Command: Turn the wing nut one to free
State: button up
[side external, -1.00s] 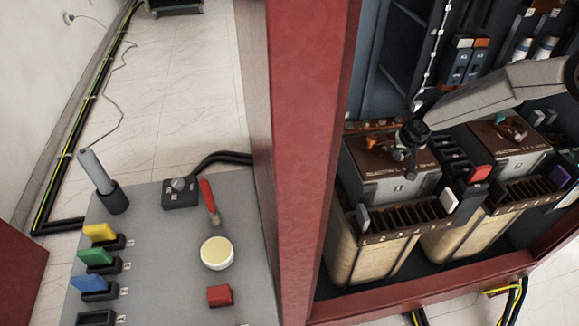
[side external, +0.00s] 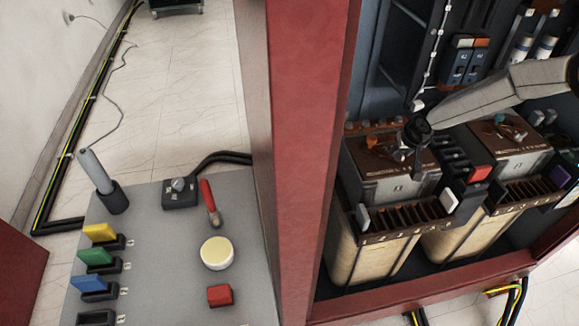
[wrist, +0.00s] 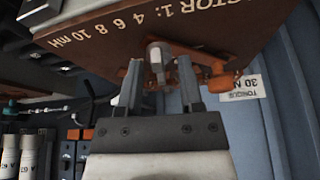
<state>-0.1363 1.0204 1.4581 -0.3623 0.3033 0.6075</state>
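An orange wing nut (wrist: 222,80) sits on a grey bolt (wrist: 157,58) on the brown top plate of the box marked inductor 1 (wrist: 185,20) in the wrist view. My gripper (wrist: 160,64) has its two fingers apart, one on each side of the bolt, with gaps showing beside it. The orange part shows behind and to the right of the fingers. Contact with the nut cannot be told. In the side view my gripper (side external: 415,145) is over the left brown-topped box (side external: 385,180) and partly hides the nut.
A second similar box (side external: 498,155) stands to the right in the red-framed cabinet (side external: 300,160). Red and white rocker blocks (side external: 480,173) stand between the boxes. A torque label (wrist: 243,88) is at the right in the wrist view. A grey control panel (side external: 160,240) is outside the cabinet.

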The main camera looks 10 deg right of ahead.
jog(key=shift+r, duration=0.1)
jog(key=v, duration=0.7)
jog(key=shift+s+r, duration=0.2)
jog(key=shift+r, duration=0.05)
dwell(0.4)
jog(key=s+d+r, duration=0.2)
jog(key=s, duration=0.7)
jog(key=s+d+r+n+g, duration=0.1)
jog(key=s+d+r, duration=0.1)
jog(key=s, duration=0.7)
jog(key=s+d+r, duration=0.2)
jog(key=s+r, duration=0.1)
jog(key=s, duration=0.6)
jog(key=shift+d+r+n+g+y, duration=0.25)
jog(key=shift+r+n+g+y, duration=0.05)
jog(key=shift+g, duration=0.1)
